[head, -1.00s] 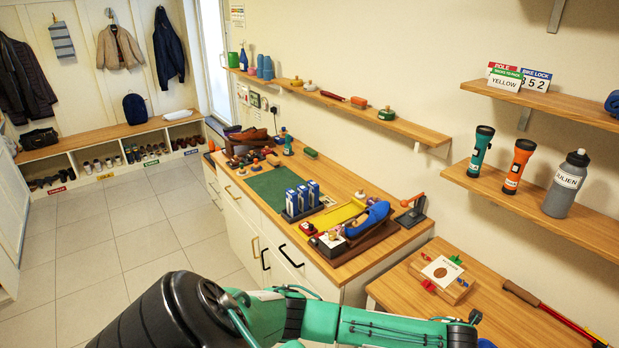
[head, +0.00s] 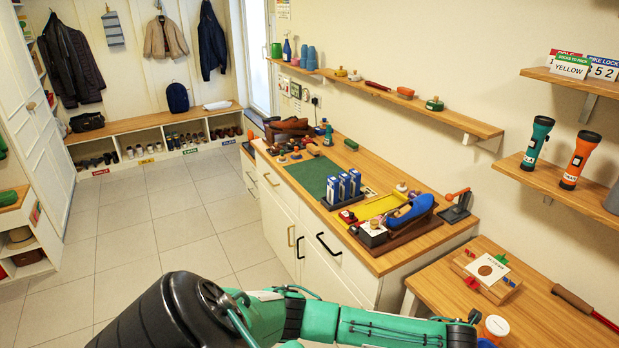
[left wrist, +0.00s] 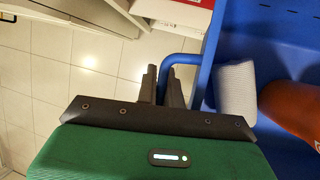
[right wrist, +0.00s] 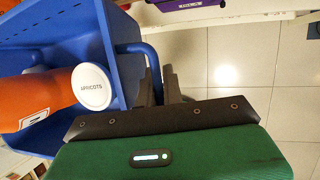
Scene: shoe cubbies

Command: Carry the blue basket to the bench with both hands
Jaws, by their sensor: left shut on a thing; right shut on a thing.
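The blue basket (left wrist: 228,78) shows at the right of the left wrist view and at the left of the right wrist view (right wrist: 92,35). My left gripper (left wrist: 164,82) is shut on the basket's looped handle. My right gripper (right wrist: 160,82) is shut on the handle at the other end. Inside lie an orange container with a white lid marked APRICOTS (right wrist: 94,88) and a white ribbed item (left wrist: 236,90). The bench (head: 150,130) with shoe cubbies stands along the far wall, some distance off.
A counter with white drawers (head: 330,262) runs along the right, with a lower wooden table (head: 540,310) nearer. A white door (head: 45,140) and an open shelf unit (head: 22,232) stand at the left. The tiled floor (head: 165,222) between them is clear up to the bench.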

